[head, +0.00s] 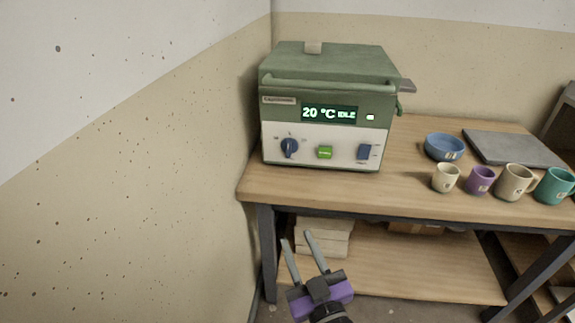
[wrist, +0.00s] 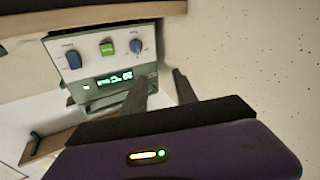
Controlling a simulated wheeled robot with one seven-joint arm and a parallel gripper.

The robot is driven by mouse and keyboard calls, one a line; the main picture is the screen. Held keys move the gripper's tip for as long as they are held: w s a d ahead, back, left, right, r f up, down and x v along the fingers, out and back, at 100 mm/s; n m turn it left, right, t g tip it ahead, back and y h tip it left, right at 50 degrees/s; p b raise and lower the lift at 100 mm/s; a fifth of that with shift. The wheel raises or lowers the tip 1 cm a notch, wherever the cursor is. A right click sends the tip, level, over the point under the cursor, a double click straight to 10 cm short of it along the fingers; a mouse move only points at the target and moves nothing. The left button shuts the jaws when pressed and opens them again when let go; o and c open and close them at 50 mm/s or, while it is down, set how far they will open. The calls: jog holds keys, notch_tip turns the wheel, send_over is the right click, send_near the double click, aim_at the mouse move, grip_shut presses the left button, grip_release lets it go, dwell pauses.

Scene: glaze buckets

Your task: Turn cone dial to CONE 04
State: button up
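The cone dial (head: 289,148) is a blue round knob at the left of the kiln's pale front panel. Its labels are too small to read, so its setting cannot be told. The kiln (head: 325,95) is a green box with a display (head: 330,114) reading "20 °C IDLE". In the wrist view, which is upside down, the dial (wrist: 135,47) is at the right of the panel. My gripper (head: 296,237) is open and empty, its two fingers apart. It is in front of and below the table edge, well clear of the dial. The fingers also show in the wrist view (wrist: 161,77).
A green button (head: 325,152) and a blue switch (head: 364,152) sit right of the dial. The kiln stands on a wooden table (head: 300,190). A blue bowl (head: 444,147), several cups and a grey slab (head: 512,148) are at the right. A wall (head: 200,160) is close at left.

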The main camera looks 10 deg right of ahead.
jog(key=w+a+r+m+h+b, duration=0.2)
jog(key=w+a+r, duration=0.1)
jog(key=w, duration=0.7)
jog(key=w+a+r+m+h+b, duration=0.1)
jog(key=w+a+r+h+b, duration=0.15)
jog(key=w, duration=0.85)
jog(key=m+g+h, duration=0.1)
jog(key=m+h, duration=0.3)
send_near(288, 151)
jog(key=shift+b+x, duration=0.75)
jog(key=shift+x, duration=3.5)
grip_shut()
